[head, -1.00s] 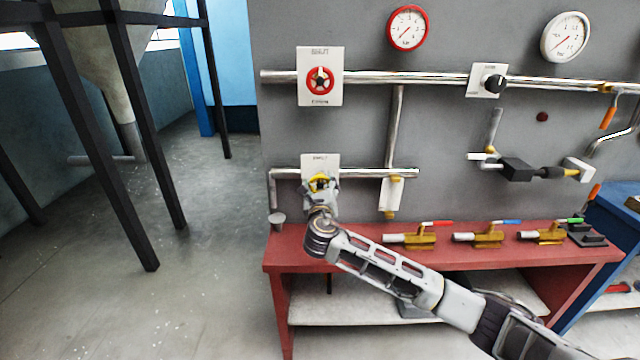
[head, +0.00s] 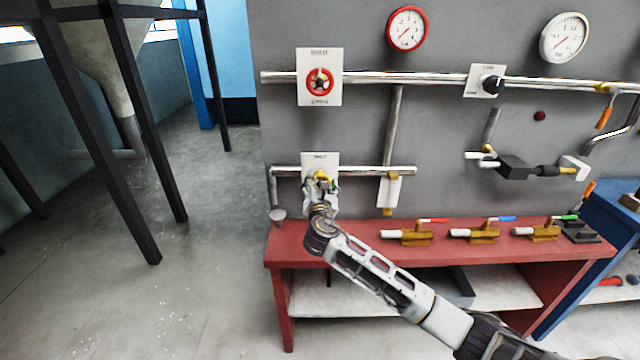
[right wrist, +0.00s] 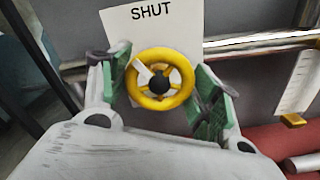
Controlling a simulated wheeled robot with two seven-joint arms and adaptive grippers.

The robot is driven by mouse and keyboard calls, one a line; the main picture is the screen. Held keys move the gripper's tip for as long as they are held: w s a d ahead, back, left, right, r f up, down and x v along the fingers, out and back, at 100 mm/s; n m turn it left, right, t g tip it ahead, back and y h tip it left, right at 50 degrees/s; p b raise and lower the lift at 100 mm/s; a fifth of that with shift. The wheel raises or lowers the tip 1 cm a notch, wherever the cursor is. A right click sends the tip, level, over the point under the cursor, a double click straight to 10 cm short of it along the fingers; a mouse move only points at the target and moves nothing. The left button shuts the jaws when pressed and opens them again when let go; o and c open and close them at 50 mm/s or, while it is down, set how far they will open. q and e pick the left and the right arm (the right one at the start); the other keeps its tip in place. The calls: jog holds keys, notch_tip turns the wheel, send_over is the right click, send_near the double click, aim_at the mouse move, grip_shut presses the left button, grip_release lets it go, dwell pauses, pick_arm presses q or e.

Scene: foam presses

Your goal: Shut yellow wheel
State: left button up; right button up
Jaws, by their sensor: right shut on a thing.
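The yellow wheel (right wrist: 160,80) is on a white plate (right wrist: 150,30) marked SHUT at its top in the right wrist view. A white mark on the wheel points to the upper left, beside its dark hub. In the head view the wheel (head: 321,178) is partly hidden by my right gripper (head: 321,184). My right gripper (right wrist: 163,88) has its green-padded fingers on the left and right sides of the wheel's rim and is shut on it. The plate's lower part is hidden in both views. My left gripper is not in view.
A red wheel (head: 320,82) sits on another plate above, on the upper pipe (head: 430,81). A red bench (head: 360,242) with several valves is below and right of the yellow wheel. A small grey cup-like thing (head: 277,216) is at its left end.

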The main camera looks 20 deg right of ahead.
jog(key=m, duration=0.3)
jog(key=shift+f+m, duration=0.1)
jog(key=shift+m, duration=0.2)
jog(key=shift+m+b, duration=0.3)
jog(key=shift+m, duration=0.9)
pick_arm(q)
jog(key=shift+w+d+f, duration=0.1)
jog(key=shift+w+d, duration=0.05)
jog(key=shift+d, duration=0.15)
pick_arm(e)
jog(key=o, duration=1)
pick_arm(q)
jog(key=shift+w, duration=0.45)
pick_arm(e)
jog(key=v, duration=1.2)
